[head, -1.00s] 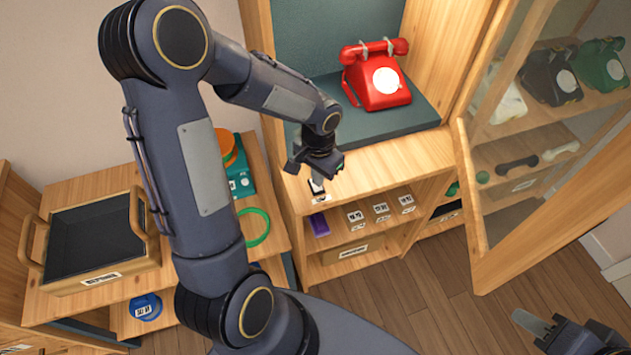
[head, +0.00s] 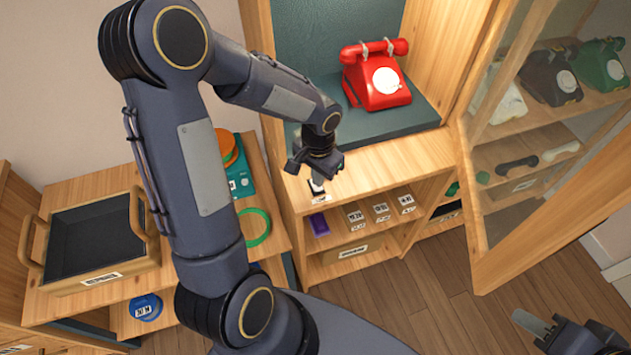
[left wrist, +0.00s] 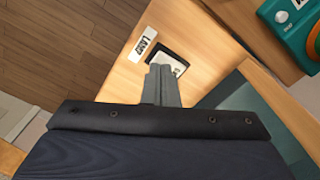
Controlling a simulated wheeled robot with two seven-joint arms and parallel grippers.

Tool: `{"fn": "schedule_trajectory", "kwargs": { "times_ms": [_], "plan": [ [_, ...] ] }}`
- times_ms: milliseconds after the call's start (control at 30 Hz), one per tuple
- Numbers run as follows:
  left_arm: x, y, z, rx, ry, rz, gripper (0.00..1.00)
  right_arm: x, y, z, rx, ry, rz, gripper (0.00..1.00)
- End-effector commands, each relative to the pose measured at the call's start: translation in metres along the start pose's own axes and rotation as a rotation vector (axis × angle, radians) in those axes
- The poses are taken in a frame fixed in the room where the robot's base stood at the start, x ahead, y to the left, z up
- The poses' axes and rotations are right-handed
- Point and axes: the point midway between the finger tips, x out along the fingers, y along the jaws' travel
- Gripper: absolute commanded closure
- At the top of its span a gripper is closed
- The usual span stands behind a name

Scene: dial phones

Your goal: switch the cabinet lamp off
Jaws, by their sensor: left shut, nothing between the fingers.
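The lamp switch (left wrist: 181,67), a dark plate with a pale face, is set in the cabinet's wooden ledge. A white LAMP label (left wrist: 141,44) lies beside it. My left gripper (head: 318,186) is shut and empty, pointing down at the switch. In the left wrist view its fingertips (left wrist: 161,72) overlap the switch and hide part of it. I cannot tell whether they touch it or which way the switch is set. My right gripper (head: 560,328) is at the bottom right, partly cut off, away from the cabinet. The lamp itself is not clearly visible.
A red dial phone (head: 377,76) sits in the cabinet niche behind my left gripper. An open glass door (head: 545,150) stands at the right. A dark tray (head: 92,240) with wooden handles is at the left. Small labelled compartments (head: 365,215) are below the ledge.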

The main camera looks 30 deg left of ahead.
Motion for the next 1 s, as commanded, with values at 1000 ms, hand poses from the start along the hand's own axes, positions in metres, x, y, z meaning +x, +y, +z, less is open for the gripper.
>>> {"fn": "schedule_trajectory", "kwargs": {
  "times_ms": [1000],
  "plan": [
    [0.0093, 0.0000, 0.0001, 0.000, 0.000, 0.000, 1.00, 0.0069, 0.0032, 0.0035, 0.000, 0.000, 0.000, 0.65]
  ]
}}
